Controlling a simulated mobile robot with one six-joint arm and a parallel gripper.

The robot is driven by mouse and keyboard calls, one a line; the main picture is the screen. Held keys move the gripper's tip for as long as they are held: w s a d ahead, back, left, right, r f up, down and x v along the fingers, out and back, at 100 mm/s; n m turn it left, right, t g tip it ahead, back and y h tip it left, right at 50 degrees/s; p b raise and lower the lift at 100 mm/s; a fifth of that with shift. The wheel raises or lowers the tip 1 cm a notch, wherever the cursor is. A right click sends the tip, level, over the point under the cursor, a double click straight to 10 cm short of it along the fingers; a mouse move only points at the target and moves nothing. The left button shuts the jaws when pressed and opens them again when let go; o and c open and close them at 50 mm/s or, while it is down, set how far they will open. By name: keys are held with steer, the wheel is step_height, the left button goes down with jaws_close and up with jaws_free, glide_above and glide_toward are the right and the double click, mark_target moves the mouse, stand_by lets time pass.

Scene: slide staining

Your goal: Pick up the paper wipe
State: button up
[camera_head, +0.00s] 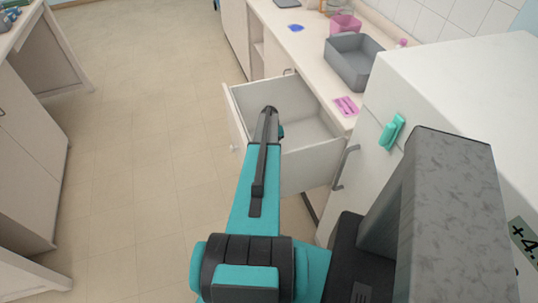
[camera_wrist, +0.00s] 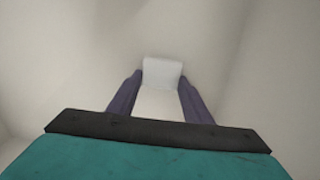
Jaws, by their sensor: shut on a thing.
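The paper wipe (camera_wrist: 162,70) is a small white piece between the two dark fingers in the wrist view. My gripper (camera_wrist: 161,84) is shut on it. In the wrist view, pale walls surround the fingers on both sides. In the head view, my arm reaches over the open white drawer (camera_head: 308,174) and points down into it. There my arm hides the gripper and the wipe. I cannot tell how far the wipe is from the drawer floor.
A grey basin (camera_head: 354,62), a pink container (camera_head: 344,25), a pink item (camera_head: 346,106) and a blue item (camera_head: 295,28) are on the counter above the drawer. The floor (camera_head: 150,110) at left is clear.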

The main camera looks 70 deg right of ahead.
step_height(320, 180, up, 9)
steer(key=b, duration=0.2)
steer(key=shift+r+b, duration=0.2)
steer(key=shift+b, duration=0.15)
stand_by(0.5)
